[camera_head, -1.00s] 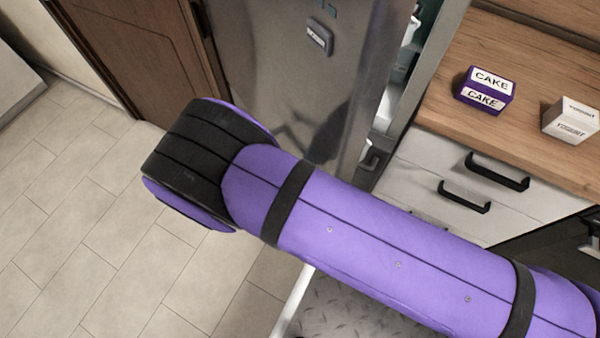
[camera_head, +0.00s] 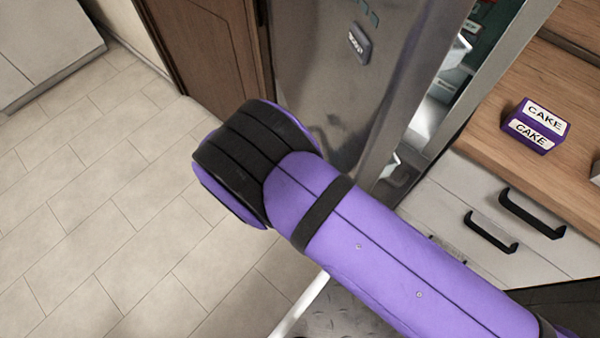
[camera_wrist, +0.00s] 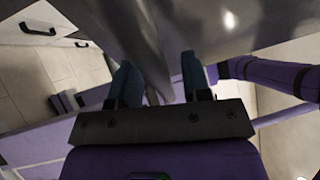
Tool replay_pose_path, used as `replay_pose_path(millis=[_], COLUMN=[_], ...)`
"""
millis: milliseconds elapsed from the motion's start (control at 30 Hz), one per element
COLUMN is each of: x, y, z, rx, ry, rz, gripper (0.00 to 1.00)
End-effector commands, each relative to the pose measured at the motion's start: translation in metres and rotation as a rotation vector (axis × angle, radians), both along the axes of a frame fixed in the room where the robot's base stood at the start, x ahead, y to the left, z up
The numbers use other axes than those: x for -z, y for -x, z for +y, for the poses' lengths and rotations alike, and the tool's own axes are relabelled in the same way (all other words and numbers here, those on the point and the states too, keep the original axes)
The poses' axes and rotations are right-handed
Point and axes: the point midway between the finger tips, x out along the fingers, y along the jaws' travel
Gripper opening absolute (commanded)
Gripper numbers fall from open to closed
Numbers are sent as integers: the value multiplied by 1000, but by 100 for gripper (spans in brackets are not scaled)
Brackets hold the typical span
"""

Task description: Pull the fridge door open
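The fridge door (camera_head: 325,85) is a shiny grey metal panel in the head view. It stands ajar, with a gap along its right edge through which the fridge interior (camera_head: 452,78) shows. In the wrist view the door's metal surface (camera_wrist: 215,28) fills the top. My gripper (camera_wrist: 160,75) has its two teal fingers spread apart close to the door, with a metal edge or bar showing between them. I cannot tell whether either finger touches it. My gripper is hidden behind my purple arm in the head view.
A wooden counter (camera_head: 500,100) with a purple cake box (camera_head: 537,127) and drawers with black handles (camera_head: 491,232) stands right of the fridge. A brown wooden door (camera_head: 205,45) is at the left. The tiled floor (camera_head: 90,200) at left is clear.

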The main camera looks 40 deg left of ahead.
Motion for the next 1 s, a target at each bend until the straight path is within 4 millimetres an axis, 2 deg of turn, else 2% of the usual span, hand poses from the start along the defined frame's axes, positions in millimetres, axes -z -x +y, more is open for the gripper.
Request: replay_pose_path(millis=[267,467,500,533,567,600,733,1000], x=[-4,-30,-38,-39,-39,-40,-42,-48], y=[0,0,0,4,9,14,33,71], z=[0,1,1,-5,-10,-17,-40,-84], rx=[0,0,1,0,2,1,1,0], ry=[-1,-3,-1,3,3,5,6,10], rz=[-1,0,-2,0,0,0,2,5], gripper=[44,44,54,65,72,74,81,81])
